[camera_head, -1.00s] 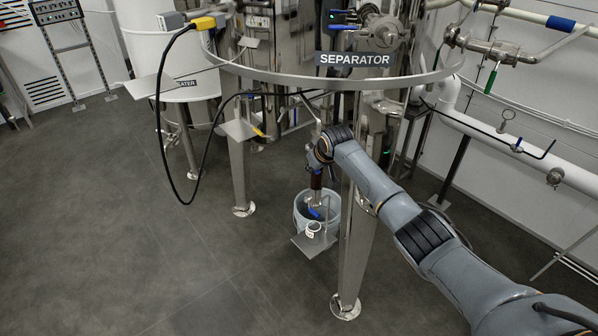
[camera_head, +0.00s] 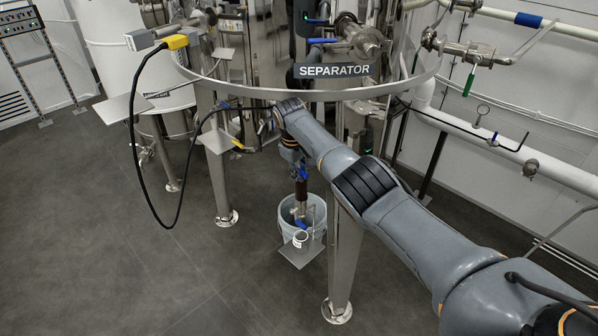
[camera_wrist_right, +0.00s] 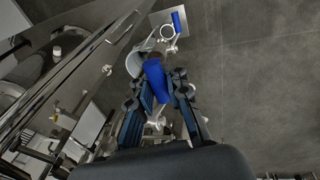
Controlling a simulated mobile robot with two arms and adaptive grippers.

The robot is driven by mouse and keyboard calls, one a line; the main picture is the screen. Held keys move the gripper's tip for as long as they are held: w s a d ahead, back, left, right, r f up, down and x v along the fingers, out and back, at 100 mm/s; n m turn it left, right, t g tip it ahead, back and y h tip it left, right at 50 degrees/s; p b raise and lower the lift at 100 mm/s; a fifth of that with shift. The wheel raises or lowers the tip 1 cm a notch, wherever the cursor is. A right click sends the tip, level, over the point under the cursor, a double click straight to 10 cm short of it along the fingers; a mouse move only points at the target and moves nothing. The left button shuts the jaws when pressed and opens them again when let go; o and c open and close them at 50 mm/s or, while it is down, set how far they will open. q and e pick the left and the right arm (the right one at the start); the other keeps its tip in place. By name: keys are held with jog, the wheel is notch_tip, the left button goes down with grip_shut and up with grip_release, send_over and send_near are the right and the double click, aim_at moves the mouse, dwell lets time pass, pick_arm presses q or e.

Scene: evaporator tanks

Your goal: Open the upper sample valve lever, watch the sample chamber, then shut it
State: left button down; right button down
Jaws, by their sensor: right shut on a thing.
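The upper sample valve lever (camera_wrist_right: 153,70) is blue and lies between the two fingers of my right gripper (camera_wrist_right: 157,88) in the wrist view. My right gripper is shut on it. In the head view the right gripper (camera_head: 296,168) is small and partly hidden by my own wrist, with a bit of blue beside it. The sample chamber (camera_head: 301,191) shows as a dark brown upright tube just below the gripper. A lower blue lever (camera_head: 301,225) sits under it and also shows in the wrist view (camera_wrist_right: 178,22). My left gripper is out of view.
A pale bucket (camera_head: 285,212) stands under the sample line. A small plate (camera_head: 303,257) carries a white ring-like cup (camera_head: 300,239). A separator leg (camera_head: 343,262) stands close to the right. A black cable loop hangs at left; the floor (camera_head: 90,250) there is clear.

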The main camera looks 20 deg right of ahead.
jog(key=shift+w+r, duration=0.2)
jog(key=shift+r, duration=0.2)
jog(key=c, duration=1.6)
grip_release()
jog(key=shift+s+a, duration=0.1)
jog(key=shift+s, duration=0.05)
jog(key=shift+r, duration=0.25)
notch_tip(320, 180, up, 11)
jog(key=s+a, duration=0.1)
jog(key=a, duration=0.1)
jog(key=shift+r, duration=0.15)
jog(key=shift+s+a, duration=0.1)
